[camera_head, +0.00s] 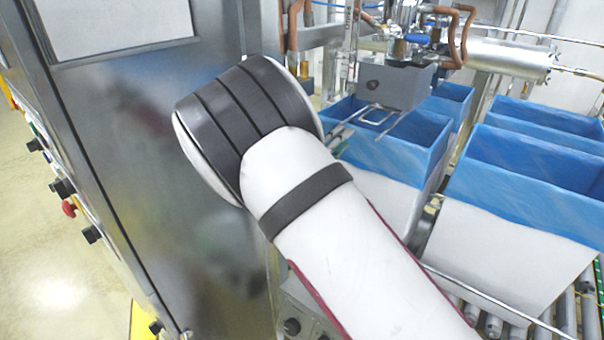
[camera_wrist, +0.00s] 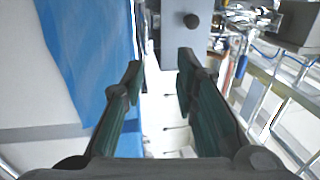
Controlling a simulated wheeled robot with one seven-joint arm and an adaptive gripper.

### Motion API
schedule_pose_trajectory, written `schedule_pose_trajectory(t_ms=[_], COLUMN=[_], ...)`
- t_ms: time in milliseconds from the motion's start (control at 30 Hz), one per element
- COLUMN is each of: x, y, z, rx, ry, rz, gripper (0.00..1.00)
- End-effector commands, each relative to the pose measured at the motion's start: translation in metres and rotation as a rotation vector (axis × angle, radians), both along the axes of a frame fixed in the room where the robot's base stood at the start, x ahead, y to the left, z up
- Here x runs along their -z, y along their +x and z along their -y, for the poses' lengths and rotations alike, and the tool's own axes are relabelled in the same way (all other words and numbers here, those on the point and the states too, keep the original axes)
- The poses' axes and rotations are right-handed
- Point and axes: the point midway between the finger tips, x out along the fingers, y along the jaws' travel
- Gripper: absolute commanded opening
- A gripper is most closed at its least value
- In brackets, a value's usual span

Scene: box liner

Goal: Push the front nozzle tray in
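The front nozzle tray appears to be the grey box with a dark round knob (camera_head: 395,84), below the pipework and above the blue-lined boxes in the head view. Metal rods stick out beneath it. In the wrist view a grey face with a dark knob (camera_wrist: 170,36) stands straight ahead, beyond the fingertips. My gripper (camera_wrist: 160,68) is open, with a clear gap between its two dark fingers and nothing held. The fingertips look short of the grey face; contact is not visible.
Boxes with blue liners (camera_head: 400,140) stand below and right of the tray on rollers (camera_head: 565,315). A blue liner (camera_wrist: 85,50) is close on the left in the wrist view. Another grey box (camera_wrist: 300,22) is at upper right. A metal cabinet (camera_head: 130,140) stands left of my arm.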

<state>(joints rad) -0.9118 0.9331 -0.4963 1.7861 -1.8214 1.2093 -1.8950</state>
Motion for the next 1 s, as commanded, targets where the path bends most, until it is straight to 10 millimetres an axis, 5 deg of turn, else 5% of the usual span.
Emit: schedule_pose_trajectory(t_ms=[700, 1000], x=[0.018, 0.021], y=[-0.104, -0.123], z=[-0.070, -0.082], rx=[-0.003, 0.000], ry=[0.001, 0.001], rz=[-0.002, 0.000], gripper=[0.27, 0.27])
